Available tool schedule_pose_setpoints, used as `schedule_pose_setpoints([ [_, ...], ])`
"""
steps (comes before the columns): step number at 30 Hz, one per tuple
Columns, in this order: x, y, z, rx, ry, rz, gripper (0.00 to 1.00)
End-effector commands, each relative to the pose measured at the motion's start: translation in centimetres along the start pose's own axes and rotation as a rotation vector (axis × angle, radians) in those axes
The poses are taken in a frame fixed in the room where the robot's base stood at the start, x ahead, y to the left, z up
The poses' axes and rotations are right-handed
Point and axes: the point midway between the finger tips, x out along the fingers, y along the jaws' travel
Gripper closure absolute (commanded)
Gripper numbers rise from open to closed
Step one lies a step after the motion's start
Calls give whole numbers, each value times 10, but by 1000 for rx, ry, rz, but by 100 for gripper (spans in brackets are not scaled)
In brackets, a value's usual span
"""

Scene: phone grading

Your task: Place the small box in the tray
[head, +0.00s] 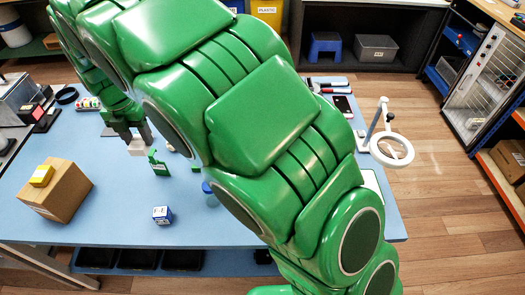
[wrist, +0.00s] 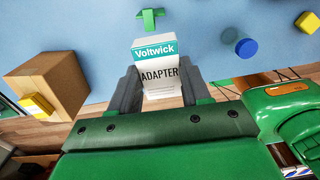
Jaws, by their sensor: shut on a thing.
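My gripper (head: 133,139) is shut on a small white box (head: 138,148) above the left part of the blue table. In the wrist view the box (wrist: 160,72) has a teal band reading "Voltwick" and the word "ADAPTER", and sits between the two dark fingers of my gripper (wrist: 160,92). Black trays (head: 139,259) show below the table's front edge. I cannot tell which tray the task means; my green arm hides much of the table.
A cardboard box (head: 60,193) with a yellow block (head: 41,176) on top stands at left. A small blue-and-white box (head: 162,215), a green stand (head: 158,164) and a blue-lidded jar (head: 209,192) are on the table (head: 115,222). A ring lamp (head: 391,149) stands at right.

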Motion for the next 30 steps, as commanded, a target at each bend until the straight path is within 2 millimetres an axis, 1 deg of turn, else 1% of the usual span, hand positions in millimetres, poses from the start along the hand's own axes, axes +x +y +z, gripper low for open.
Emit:
schedule_pose_setpoints([
  [5,-5,-42,20,88,-8,1,83],
  [10,-7,-104,37,207,-10,-8,83],
  [12,-8,-130,41,256,-9,-10,83],
  [16,-8,-176,46,343,-11,-12,83],
  [18,-7,-201,46,389,-10,-13,83],
  [20,-7,-220,44,426,-7,-13,83],
  [24,-5,-264,36,507,-4,-14,83],
  [26,-4,-281,32,540,-5,-11,83],
  [30,0,-318,18,611,3,-8,83],
])
